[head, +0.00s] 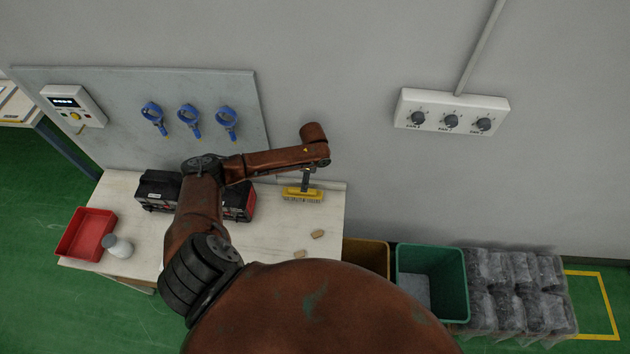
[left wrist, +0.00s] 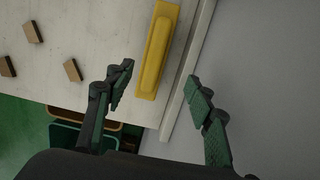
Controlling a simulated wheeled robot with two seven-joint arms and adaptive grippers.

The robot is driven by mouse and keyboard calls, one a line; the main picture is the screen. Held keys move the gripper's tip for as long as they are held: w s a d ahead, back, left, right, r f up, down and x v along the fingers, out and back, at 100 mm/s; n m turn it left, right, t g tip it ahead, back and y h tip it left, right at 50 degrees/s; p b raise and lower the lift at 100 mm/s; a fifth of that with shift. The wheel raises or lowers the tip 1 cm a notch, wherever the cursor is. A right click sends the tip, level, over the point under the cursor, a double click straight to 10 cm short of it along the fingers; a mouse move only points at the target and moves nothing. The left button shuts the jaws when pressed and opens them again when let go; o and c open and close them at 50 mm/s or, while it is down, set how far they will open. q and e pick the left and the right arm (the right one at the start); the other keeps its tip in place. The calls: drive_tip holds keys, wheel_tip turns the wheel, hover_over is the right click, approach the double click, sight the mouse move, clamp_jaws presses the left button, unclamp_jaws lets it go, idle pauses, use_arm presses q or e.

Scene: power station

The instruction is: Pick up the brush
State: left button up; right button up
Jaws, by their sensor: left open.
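The yellow brush (head: 302,194) lies on the pale worktable close to the wall, with its bristles showing. My left gripper (head: 307,178) is over the brush in the head view and hides a little of it. In the left wrist view the brush (left wrist: 159,50) runs lengthwise up the picture, beside the table's edge strip. My left gripper (left wrist: 161,74) is open, with one finger on each side of the brush's near end. It holds nothing. I cannot tell how high the fingers are above the brush. My right gripper is out of view.
Small wooden blocks (left wrist: 72,70) lie on the table (head: 270,238). A black and red toolbox (head: 158,190), partly behind my arm, a red tray (head: 86,233) and a white bottle (head: 117,246) stand left. Yellow and green bins (head: 432,258) stand right of the table. The wall is close behind the brush.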

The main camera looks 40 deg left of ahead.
sight(303, 194)
use_arm(q)
drive_tip(key=shift+a+f, duration=0.15)
drive_tip(key=shift+f, duration=0.15)
drive_tip(key=shift+s+a+f, duration=0.15)
drive_tip(key=shift+s+f, duration=0.45)
drive_tip(key=shift+f, duration=0.1)
drive_tip(key=shift+s+f, duration=0.15)
drive_tip(key=shift+s, duration=0.2)
wheel_tip(303, 194, down, 3)
drive_tip(key=shift+r+p, duration=0.2)
drive_tip(key=shift+p, duration=0.35)
drive_tip(key=shift+w+f, duration=0.4)
drive_tip(key=shift+f, duration=0.4)
drive_tip(key=shift+s+a+f, duration=0.2)
drive_tip(key=shift+s+f, duration=0.05)
drive_tip(key=shift+f, duration=0.2)
drive_tip(key=shift+s+r, duration=0.1)
drive_tip(key=shift+s, duration=0.05)
drive_tip(key=shift+w, duration=0.25)
drive_tip(key=shift+c, duration=1.3)
drive_tip(key=shift+s, duration=0.2)
drive_tip(key=c, duration=0.8)
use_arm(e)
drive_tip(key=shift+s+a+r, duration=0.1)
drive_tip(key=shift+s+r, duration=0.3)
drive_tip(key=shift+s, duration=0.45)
